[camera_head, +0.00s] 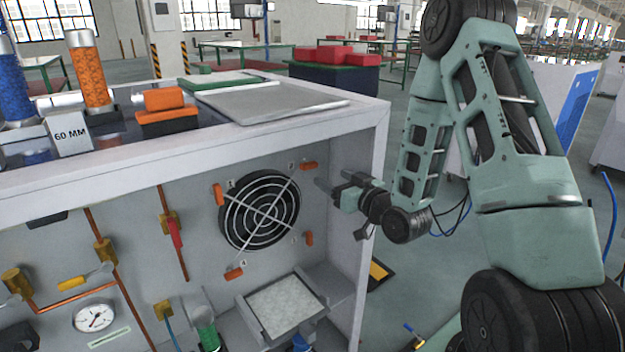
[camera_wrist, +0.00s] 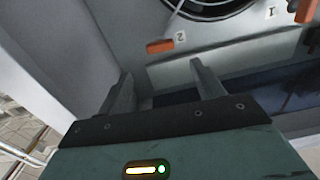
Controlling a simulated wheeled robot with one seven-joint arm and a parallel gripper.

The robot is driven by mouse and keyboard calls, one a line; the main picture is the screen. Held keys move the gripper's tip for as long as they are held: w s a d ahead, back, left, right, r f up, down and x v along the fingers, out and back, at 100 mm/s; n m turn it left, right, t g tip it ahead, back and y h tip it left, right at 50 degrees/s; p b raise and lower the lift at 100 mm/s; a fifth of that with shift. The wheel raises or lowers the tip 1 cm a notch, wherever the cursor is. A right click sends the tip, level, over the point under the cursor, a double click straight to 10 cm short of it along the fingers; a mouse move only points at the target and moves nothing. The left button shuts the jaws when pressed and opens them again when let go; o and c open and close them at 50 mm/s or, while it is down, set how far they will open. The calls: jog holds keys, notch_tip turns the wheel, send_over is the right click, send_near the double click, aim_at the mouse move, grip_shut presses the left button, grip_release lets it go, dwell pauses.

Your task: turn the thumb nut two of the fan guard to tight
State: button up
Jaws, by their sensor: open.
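The fan guard (camera_head: 259,211) is a round black fan with pale rings and crossing bars on the grey panel, with orange thumb nuts around it. Thumb nut two (camera_head: 309,165) is at the guard's upper right, its bar lying nearly level. In the wrist view, thumb nut two (camera_wrist: 159,47) sits beside its number label, just beyond my fingertips and roughly between them in line. My gripper (camera_head: 328,184) is open and empty, a little below and right of the nut in the head view. My fingers also show in the wrist view (camera_wrist: 159,68), apart from the nut.
Thumb nut one (camera_head: 219,194) is at the guard's upper left. Other orange nuts sit lower right (camera_head: 309,239) and lower left (camera_head: 234,273). The cabinet's side wall (camera_head: 371,190) stands close to my gripper on the right. A box with a pale top (camera_head: 283,305) is below.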

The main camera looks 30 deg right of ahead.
aim_at(311, 165)
jog(key=shift+w+a+f+b, duration=0.15)
jog(key=shift+w+b, duration=0.3)
jog(key=shift+b, duration=1.65)
jog(key=w+p, duration=0.1)
jog(key=w, duration=0.3)
jog(key=w+p, duration=0.1)
jog(key=w, duration=0.3)
jog(key=shift+w+a+r, duration=0.1)
jog(key=shift+w+r, duration=0.1)
jog(key=shift+w, duration=0.15)
jog(key=c, duration=1)
